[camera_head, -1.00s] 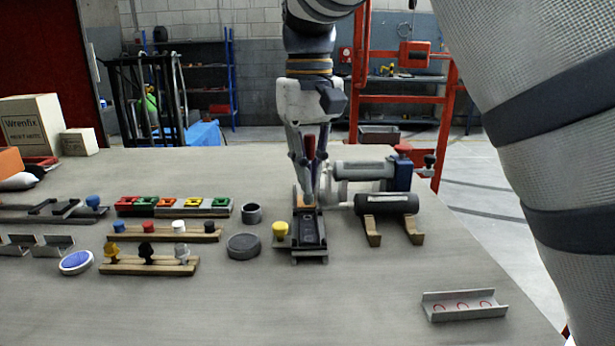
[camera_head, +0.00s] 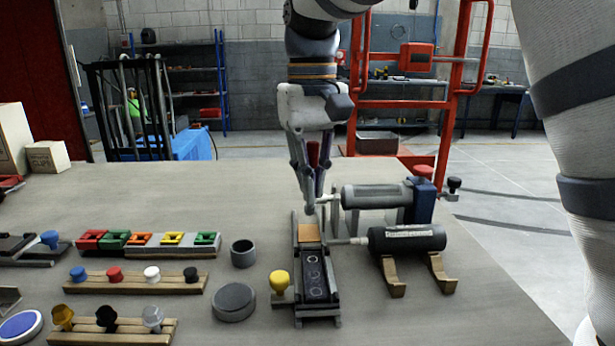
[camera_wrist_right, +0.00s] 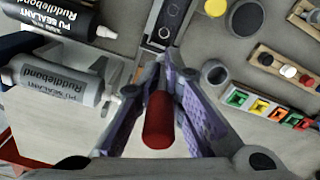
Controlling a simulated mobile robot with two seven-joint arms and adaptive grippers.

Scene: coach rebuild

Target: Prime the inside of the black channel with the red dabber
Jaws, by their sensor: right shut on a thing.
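The black channel (camera_head: 315,272) lies in a grey holder (camera_head: 334,300) on the bench, with ring marks along its floor. It also shows at the top of the right wrist view (camera_wrist_right: 166,22). My right gripper (camera_head: 309,196) is shut on the red dabber (camera_head: 313,153), which stands roughly upright between the fingers. The dabber's red handle shows large in the right wrist view (camera_wrist_right: 158,122). The gripper is over the holder's far end, beyond a tan pad (camera_head: 308,233). The dabber's tip is hidden by the fingers. My left gripper is out of view.
Right of the channel, a grey sealant tube (camera_head: 375,196) and a black sealant tube (camera_head: 410,238) lie on stands, nozzles towards it. A yellow knob (camera_head: 279,281), a round grey lid (camera_head: 233,300) and an open grey cup (camera_head: 243,252) are on its left. The front right bench is clear.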

